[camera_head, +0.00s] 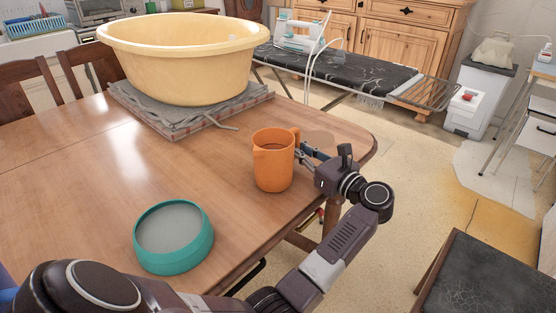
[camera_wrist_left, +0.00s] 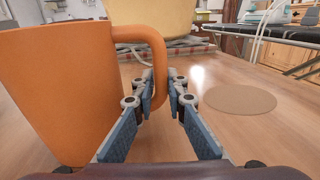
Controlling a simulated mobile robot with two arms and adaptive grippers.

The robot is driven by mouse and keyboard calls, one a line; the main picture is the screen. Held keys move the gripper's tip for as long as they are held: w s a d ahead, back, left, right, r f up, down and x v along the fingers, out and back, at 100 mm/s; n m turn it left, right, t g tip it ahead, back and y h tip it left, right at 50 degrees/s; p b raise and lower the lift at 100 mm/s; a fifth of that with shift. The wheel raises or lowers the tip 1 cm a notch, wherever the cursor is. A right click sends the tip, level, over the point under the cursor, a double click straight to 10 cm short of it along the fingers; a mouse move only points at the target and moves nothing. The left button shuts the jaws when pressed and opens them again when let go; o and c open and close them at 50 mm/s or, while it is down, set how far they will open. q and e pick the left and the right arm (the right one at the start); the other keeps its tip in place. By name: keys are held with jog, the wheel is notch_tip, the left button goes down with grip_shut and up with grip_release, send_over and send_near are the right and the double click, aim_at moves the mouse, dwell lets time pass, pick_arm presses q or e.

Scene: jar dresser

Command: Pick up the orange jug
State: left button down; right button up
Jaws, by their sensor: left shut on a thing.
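The orange jug (camera_head: 273,165) stands upright at the right side of the wooden table, with its handle towards the right. In the left wrist view the jug (camera_wrist_left: 60,90) fills the left side, its handle curving down by the fingers. My left gripper (camera_head: 303,152) reaches the handle from the right side. It is shut on the jug's handle, with the fingers (camera_wrist_left: 161,80) close around its lower part. I cannot tell whether the jug's base touches the table. My right gripper is out of view.
A teal-rimmed round dish (camera_head: 174,236) sits near the table's front. A big yellow tub (camera_head: 185,60) rests on folded cloth (camera_head: 190,118) behind the jug. A flat brown disc (camera_wrist_left: 240,98) lies right of the gripper. An ironing board (camera_head: 350,75) stands beyond the table.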

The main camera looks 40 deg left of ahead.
pick_arm(q)
jog(key=shift+r, duration=0.15)
dwell(0.3)
jog(key=shift+r, duration=0.45)
notch_tip(320, 180, up, 19)
jog(key=p, duration=0.2)
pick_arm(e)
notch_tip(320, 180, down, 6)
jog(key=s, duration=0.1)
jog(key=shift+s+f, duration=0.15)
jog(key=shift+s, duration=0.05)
pick_arm(q)
jog(key=c, duration=2.6)
grip_release()
grip_shut()
jog(key=shift+f, duration=0.1)
